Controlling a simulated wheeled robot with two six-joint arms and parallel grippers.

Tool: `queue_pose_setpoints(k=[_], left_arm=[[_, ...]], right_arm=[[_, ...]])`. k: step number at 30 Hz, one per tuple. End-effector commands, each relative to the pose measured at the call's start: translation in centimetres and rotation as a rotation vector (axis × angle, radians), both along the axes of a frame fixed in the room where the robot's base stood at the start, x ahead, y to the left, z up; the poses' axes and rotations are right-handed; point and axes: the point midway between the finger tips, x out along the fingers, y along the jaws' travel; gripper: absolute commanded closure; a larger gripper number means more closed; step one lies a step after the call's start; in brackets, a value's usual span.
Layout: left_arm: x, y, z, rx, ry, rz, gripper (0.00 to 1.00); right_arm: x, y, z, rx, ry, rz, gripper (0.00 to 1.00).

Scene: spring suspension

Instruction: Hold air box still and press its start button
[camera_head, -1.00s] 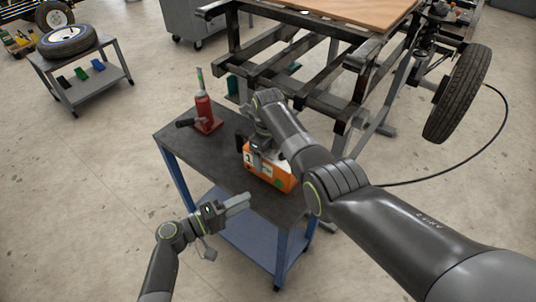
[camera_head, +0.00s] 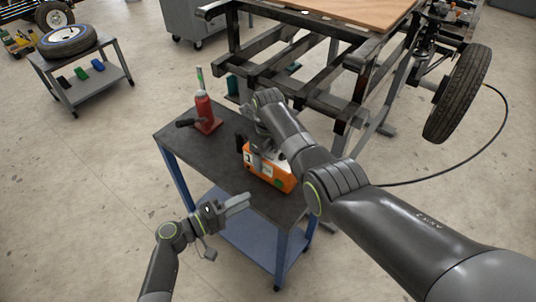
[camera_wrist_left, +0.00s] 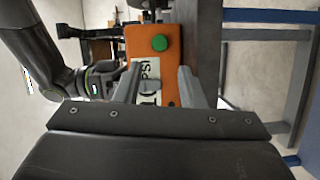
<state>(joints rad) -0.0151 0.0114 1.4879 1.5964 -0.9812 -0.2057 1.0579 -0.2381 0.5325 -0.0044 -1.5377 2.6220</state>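The air box (camera_head: 267,179), orange with a pale gauge face, sits on the dark top of a small cart. In the left wrist view the air box (camera_wrist_left: 138,45) shows a round green button (camera_wrist_left: 159,43) and a panel marked PSI. My right gripper (camera_head: 258,148) is at the far side of the box; its fingertips are mostly hidden, so I cannot tell whether it grips the box. My left gripper (camera_head: 240,201) is over the cart's near edge, short of the box. Its fingers (camera_wrist_left: 160,88) are spread and empty, pointing at the button side of the box.
A red bottle jack (camera_head: 204,112) stands on the cart (camera_head: 177,145) at the back left. A metal frame (camera_head: 300,80) rises behind the cart, and a hanging tyre (camera_head: 458,95) with a black hose is at the right.

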Motion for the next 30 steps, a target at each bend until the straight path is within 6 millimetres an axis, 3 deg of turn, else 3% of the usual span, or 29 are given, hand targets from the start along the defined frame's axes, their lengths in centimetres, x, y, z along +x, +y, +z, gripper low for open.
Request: queue_pose_setpoints(k=[14,22,30], left_arm=[[0.00,0.00,0.01,0.000,0.000,0.000,0.64],[0.00,0.00,0.00,0.000,0.000,0.000,0.99],[0.00,0.00,0.01,0.000,0.000,0.000,1.00]], right_arm=[[0.03,-0.01,0.04,-0.001,-0.001,0.000,0.55],[0.03,-0.01,0.05,-0.001,-0.001,0.000,0.55],[0.04,-0.02,0.05,-0.001,-0.001,0.000,0.55]])
